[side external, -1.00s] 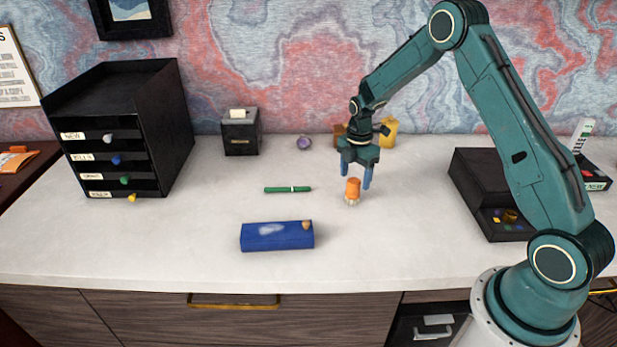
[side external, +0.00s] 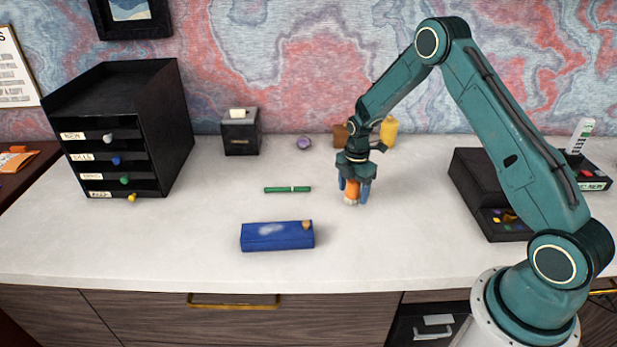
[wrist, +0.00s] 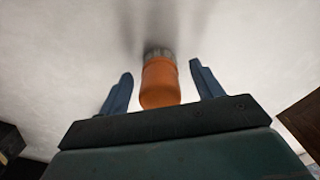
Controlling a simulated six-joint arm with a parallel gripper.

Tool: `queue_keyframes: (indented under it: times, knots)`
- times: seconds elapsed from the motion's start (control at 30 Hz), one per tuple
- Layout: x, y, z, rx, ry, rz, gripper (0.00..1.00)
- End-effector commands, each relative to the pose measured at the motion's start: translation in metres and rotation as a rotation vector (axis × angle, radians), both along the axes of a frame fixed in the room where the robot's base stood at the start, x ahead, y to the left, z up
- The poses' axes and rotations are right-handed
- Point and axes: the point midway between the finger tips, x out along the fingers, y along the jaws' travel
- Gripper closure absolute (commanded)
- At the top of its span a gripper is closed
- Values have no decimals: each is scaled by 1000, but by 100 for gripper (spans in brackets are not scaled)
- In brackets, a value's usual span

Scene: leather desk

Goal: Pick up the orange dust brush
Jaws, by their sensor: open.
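The orange dust brush (side external: 351,191) stands upright on the white desk top, with its pale bristle end down. My gripper (side external: 354,194) is lowered over it from above, with the blue fingers around the orange handle. In the wrist view the dust brush (wrist: 160,84) lies between the two open fingers of my gripper (wrist: 160,84). Gaps show on both sides of the brush there, so the fingers are apart from it. In the side view the fingers partly hide the handle.
A green pen (side external: 287,189) and a blue box (side external: 277,236) lie left of the brush. A black drawer unit (side external: 128,125) stands at far left, and a black organizer (side external: 487,190) stands at right. A yellow object (side external: 389,131) stands behind my gripper. Bare desk surrounds the brush.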

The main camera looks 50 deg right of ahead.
Motion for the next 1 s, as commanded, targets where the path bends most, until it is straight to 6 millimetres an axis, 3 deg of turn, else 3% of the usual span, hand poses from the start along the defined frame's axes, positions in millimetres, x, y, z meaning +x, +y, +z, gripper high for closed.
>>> queue_keyframes:
  times: [0.07,0.3,0.33,0.73,1.0]
  knots:
    - [0,0,0,0,0,0,34]
    - [0,0,0,0,0,0,81]
    - [0,0,0,0,0,0,83]
    - [0,0,5,0,-2,0,84]
    - [1,0,29,-1,-4,0,84]
